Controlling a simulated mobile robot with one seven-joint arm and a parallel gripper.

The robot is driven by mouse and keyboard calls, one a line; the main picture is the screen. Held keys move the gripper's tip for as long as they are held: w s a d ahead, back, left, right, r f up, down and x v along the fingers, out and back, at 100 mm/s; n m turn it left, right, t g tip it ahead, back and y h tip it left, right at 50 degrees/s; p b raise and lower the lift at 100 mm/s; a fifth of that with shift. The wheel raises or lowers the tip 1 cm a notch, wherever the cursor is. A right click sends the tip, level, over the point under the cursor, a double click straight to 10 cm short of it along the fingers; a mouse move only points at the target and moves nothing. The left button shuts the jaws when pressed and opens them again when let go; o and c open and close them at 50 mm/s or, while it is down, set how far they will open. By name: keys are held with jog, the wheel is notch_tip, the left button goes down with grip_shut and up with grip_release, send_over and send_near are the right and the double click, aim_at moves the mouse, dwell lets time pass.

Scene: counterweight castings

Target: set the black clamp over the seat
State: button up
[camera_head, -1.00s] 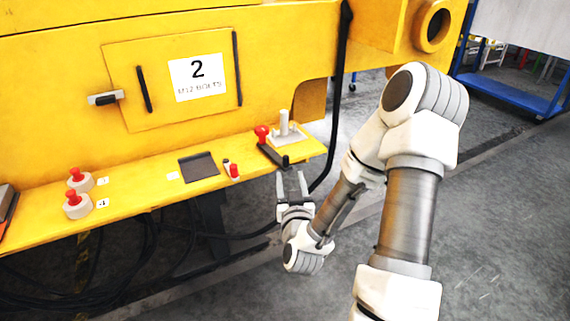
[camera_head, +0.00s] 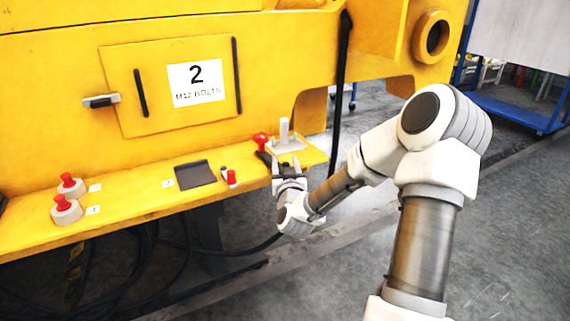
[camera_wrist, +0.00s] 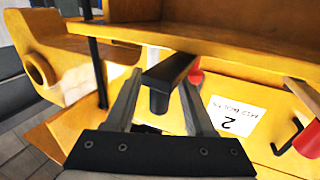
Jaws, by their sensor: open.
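The black clamp (camera_head: 264,156), a dark bar with a red knob (camera_head: 261,139) at its far end, is on the yellow ledge. A pale plate with an upright post (camera_head: 285,132) stands right beside it; I cannot tell whether this is the seat. My gripper (camera_head: 284,163) is at the ledge's front edge by the clamp. In the wrist view my gripper (camera_wrist: 160,82) is open, its fingers on either side of the clamp's black bar (camera_wrist: 170,70). I cannot tell whether they touch it. Part of the red knob shows behind the bar.
On the ledge (camera_head: 130,205) to the left are a small red-topped part (camera_head: 231,177), a dark flat pad (camera_head: 195,174) and two red knobs on pale bases (camera_head: 66,209). A black vertical cable (camera_head: 341,80) hangs right of the ledge. A blue cart (camera_head: 510,110) stands back right.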

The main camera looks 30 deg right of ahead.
jog(key=shift+w+d, duration=0.1)
jog(key=shift+w, duration=0.15)
grip_shut()
dwell(1.4)
